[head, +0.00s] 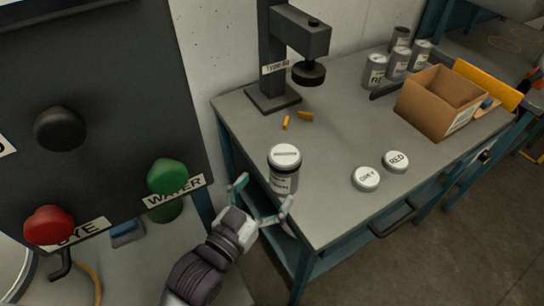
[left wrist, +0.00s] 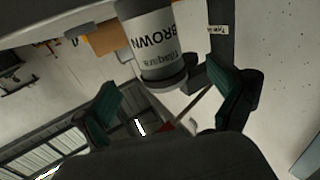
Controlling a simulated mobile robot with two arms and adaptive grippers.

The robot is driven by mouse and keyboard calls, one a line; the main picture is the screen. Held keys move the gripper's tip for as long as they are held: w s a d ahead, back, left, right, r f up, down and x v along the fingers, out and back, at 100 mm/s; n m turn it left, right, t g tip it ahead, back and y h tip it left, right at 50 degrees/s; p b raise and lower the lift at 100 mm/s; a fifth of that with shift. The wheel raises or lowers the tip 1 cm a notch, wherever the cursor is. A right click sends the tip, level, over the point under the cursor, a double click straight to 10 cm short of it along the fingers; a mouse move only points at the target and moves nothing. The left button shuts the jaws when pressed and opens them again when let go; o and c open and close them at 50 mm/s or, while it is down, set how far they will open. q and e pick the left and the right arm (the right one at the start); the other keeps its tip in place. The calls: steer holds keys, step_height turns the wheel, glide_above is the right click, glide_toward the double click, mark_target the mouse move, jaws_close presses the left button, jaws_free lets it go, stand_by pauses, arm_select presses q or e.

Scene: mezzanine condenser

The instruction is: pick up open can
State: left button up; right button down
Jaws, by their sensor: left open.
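A grey can (head: 284,181) with a pale label and a whitish round top stands upright near the left front edge of the table. In the left wrist view the can (left wrist: 150,35) shows upside down, its label reading BROWN. My left gripper (head: 263,194) is open, its green-padded fingers beside the can's lower part in the head view. In the left wrist view the can lies ahead, between the directions of the two fingers (left wrist: 168,103), and does not look gripped. Whether a finger touches it I cannot tell. My right gripper is not in view.
A press stand (head: 272,60) stands behind the can, with two small yellow pieces near it. Two round lids (head: 366,179) (head: 396,161) lie to the right. A cardboard box (head: 440,104) and several cans (head: 375,72) stand farther back. A dark panel (head: 95,110) with knobs is at left.

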mark_target(277, 175)
arm_select(q)
steer(key=shift+x, duration=0.9)
steer(key=shift+w+d+r, duration=0.3)
steer(key=shift+w+d, duration=0.1)
steer(key=shift+w, duration=0.15)
steer(key=x, duration=0.4)
steer(key=shift+w+d+p, duration=0.1)
steer(key=shift+w+p, duration=0.1)
steer(key=shift+p, duration=0.1)
steer(key=shift+c, duration=0.2)
steer(key=c, duration=1.3)
steer(key=shift+r, duration=0.1)
steer(key=shift+c, duration=1.2)
